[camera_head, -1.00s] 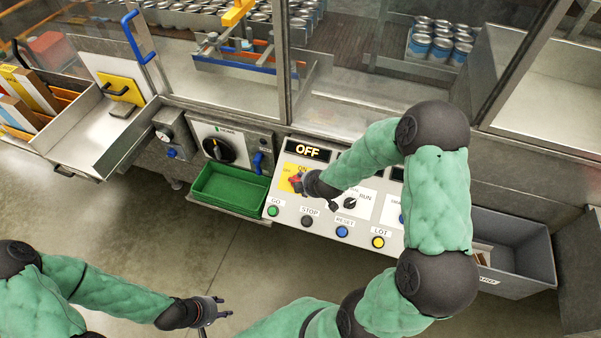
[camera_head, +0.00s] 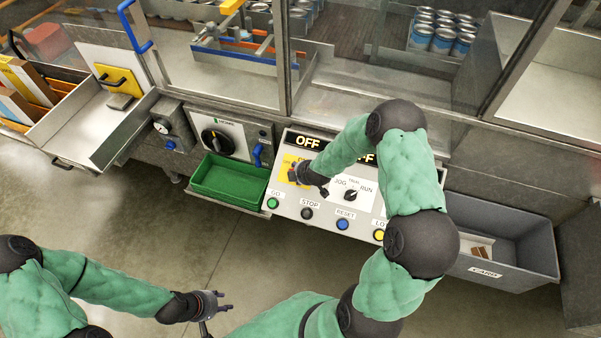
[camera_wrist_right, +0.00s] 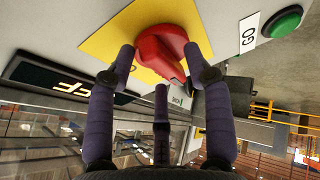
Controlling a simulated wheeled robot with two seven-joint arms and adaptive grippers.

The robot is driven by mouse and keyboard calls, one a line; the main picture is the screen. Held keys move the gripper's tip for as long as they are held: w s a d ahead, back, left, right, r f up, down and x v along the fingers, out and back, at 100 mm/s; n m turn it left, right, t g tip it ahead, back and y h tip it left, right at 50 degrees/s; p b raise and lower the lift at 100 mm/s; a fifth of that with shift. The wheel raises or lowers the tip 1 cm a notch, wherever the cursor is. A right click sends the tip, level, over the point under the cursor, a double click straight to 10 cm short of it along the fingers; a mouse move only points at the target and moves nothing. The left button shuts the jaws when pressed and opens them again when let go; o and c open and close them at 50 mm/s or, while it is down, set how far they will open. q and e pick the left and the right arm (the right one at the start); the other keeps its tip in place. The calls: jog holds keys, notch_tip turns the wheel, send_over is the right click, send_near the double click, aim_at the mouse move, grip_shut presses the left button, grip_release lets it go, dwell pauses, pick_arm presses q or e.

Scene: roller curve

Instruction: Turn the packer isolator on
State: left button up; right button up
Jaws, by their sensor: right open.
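The isolator's red rotary knob (camera_wrist_right: 160,52) sits on a yellow plate (camera_wrist_right: 113,32) in the right wrist view. The yellow plate (camera_head: 284,168) also shows at the panel's left in the head view, where the knob is mostly hidden by my right gripper (camera_head: 309,182). A display (camera_head: 307,142) above the plate reads OFF. My right gripper, in its wrist view (camera_wrist_right: 160,70), has open fingers on either side of the knob; contact cannot be told. My left gripper (camera_head: 222,302) is open and empty above the floor, away from the panel.
The panel holds a black JOG/RUN selector (camera_head: 351,195) and green GO (camera_head: 272,203), black STOP (camera_head: 306,213), blue RESET (camera_head: 342,224) and yellow (camera_head: 379,235) buttons. A large black rotary switch (camera_head: 217,141) and green tray (camera_head: 229,184) are left. A grey bin (camera_head: 520,278) is right.

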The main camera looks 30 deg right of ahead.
grip_shut()
jog(key=shift+m, duration=0.3)
jog(key=m, duration=0.1)
jog(key=m+h+b, duration=0.1)
jog(key=m+t, duration=0.1)
jog(key=shift+s+a+f+m+b, duration=0.2)
jog(key=shift+f+m+b, duration=0.1)
jog(key=shift+m, duration=0.1)
jog(key=m+h, duration=0.1)
jog(key=m, duration=0.1)
jog(key=m+h+b, duration=0.1)
jog(key=m, duration=0.1)
jog(key=shift+s+a+m, duration=0.1)
jog(key=shift+a+m, duration=0.1)
jog(key=shift+m, duration=0.2)
jog(key=m, duration=0.1)
jog(key=m+h, duration=0.1)
jog(key=m, duration=0.1)
jog(key=m+h, duration=0.1)
jog(key=shift+a+f+m, duration=0.1)
jog(key=shift+a+m, duration=0.15)
jog(key=shift+m, duration=0.15)
jog(key=shift+a+m+g+h, duration=0.1)
jog(key=shift+m+g+h, duration=0.3)
jog(key=shift+m, duration=0.9)
jog(key=shift+a+m+g+h, duration=0.1)
jog(key=shift+m+g+h, duration=0.25)
jog(key=shift+m, duration=0.95)
